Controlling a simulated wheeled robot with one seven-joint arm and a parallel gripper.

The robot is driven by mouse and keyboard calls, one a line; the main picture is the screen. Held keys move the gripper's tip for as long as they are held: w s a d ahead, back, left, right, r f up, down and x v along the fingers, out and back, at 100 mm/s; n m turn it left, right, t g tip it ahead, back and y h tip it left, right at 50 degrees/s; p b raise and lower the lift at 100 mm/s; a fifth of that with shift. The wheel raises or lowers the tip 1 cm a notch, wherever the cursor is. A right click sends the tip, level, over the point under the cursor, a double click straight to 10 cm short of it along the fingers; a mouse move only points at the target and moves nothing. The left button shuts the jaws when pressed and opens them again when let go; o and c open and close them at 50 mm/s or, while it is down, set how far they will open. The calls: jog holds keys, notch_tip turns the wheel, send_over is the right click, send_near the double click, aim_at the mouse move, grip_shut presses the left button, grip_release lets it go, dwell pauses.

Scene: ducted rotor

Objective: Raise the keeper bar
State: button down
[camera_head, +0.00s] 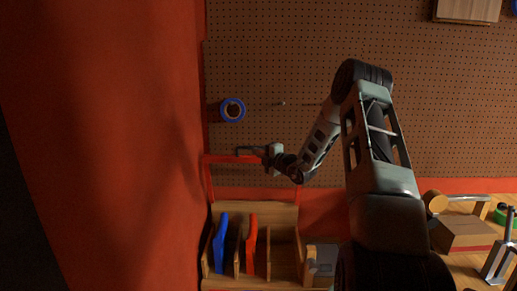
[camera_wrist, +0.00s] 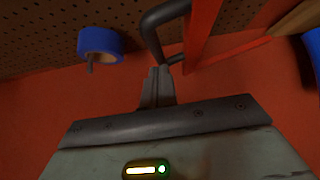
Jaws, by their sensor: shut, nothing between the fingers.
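The keeper bar appears to be the red bar (camera_head: 228,158) that runs across the front of the rack's upper part, with red side arms going down toward the rack. It also shows in the wrist view (camera_wrist: 204,28) at the upper right. A dark grey bent handle (camera_head: 247,150) is fixed to it; in the wrist view the handle (camera_wrist: 152,27) curves down close to my fingertips. My gripper (camera_head: 269,152) is shut and empty beside the handle. In the wrist view its fingertips (camera_wrist: 159,74) lie just below the handle's end; I cannot tell whether they touch.
A wooden rack (camera_head: 284,222) below holds a blue piece (camera_head: 221,243) and a red piece (camera_head: 251,244) upright. A blue ring (camera_head: 232,109) hangs on the pegboard (camera_head: 300,50). The pegboard around the ring is mostly clear.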

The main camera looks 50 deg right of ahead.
jog(key=shift+w+d, duration=0.45)
jog(key=shift+w, duration=0.1)
jog(key=shift+r, duration=0.1)
jog(key=shift+w+d+r+p, duration=0.2)
jog(key=shift+d+p, duration=0.1)
jog(key=shift+p, duration=0.3)
jog(key=w+d+p, duration=0.1)
jog(key=d, duration=0.1)
jog(key=w+d+r+m+g+p, duration=0.1)
jog(key=w+d+p, duration=0.1)
jog(key=w+d+m+g+p, duration=0.1)
jog(key=w+p, duration=0.1)
jog(key=shift+d+r, duration=0.15)
jog(key=shift+d, duration=0.25)
